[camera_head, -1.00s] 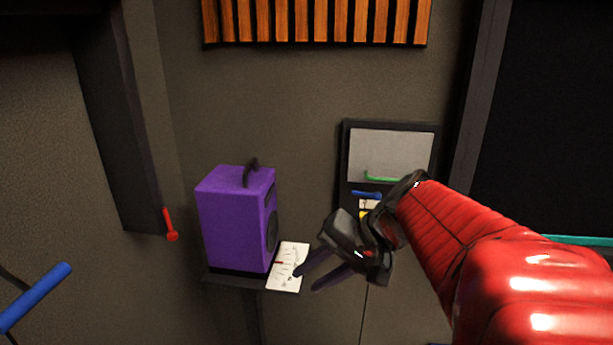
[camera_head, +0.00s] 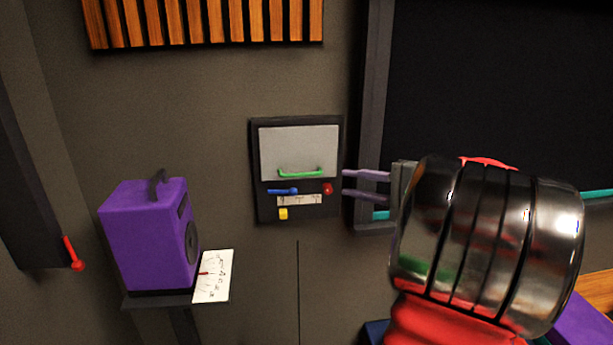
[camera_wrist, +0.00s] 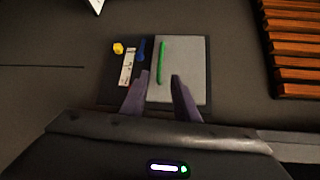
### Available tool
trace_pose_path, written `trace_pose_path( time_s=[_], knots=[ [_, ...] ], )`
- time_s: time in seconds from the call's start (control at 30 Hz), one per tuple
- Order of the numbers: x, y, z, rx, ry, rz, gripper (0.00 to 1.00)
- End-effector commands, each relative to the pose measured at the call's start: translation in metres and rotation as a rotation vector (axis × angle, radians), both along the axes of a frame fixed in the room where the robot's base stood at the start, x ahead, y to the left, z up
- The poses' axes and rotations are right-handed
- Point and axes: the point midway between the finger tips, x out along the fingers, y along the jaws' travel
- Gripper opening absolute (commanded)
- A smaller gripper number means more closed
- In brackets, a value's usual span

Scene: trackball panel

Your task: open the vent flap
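A dark wall panel (camera_head: 264,206) carries a light grey flap (camera_head: 298,148) with a green bar handle (camera_head: 300,173) along its lower edge. The flap looks shut, lying flat in the panel. My gripper (camera_head: 346,184) is open and empty, with its two purple fingers pointing left at the panel's right edge in the head view. In the wrist view my gripper (camera_wrist: 160,76) points toward the panel, and the green handle (camera_wrist: 162,62) appears just ahead between the fingertips. The handle looks apart from the fingers; the exact distance cannot be told.
Below the flap are a blue lever (camera_head: 282,191), a red knob (camera_head: 327,189), a scale strip (camera_head: 299,200) and a yellow button (camera_head: 283,214). A purple speaker (camera_head: 145,235) stands on a shelf at left beside a white card (camera_head: 213,276). A dark framed screen (camera_head: 490,90) is at right.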

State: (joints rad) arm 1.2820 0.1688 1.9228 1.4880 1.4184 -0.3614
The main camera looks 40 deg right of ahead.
Motion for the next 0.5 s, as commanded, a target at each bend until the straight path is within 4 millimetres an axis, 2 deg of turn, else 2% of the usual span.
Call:
trace_pose_path(
  time_s=[0.33,0.5],
  knots=[
    [0.001,0.001,0.000,0.000,0.001,0.001,0.28],
    [0.011,0.003,-0.002,0.000,0.001,0.002,0.28]
  ],
)
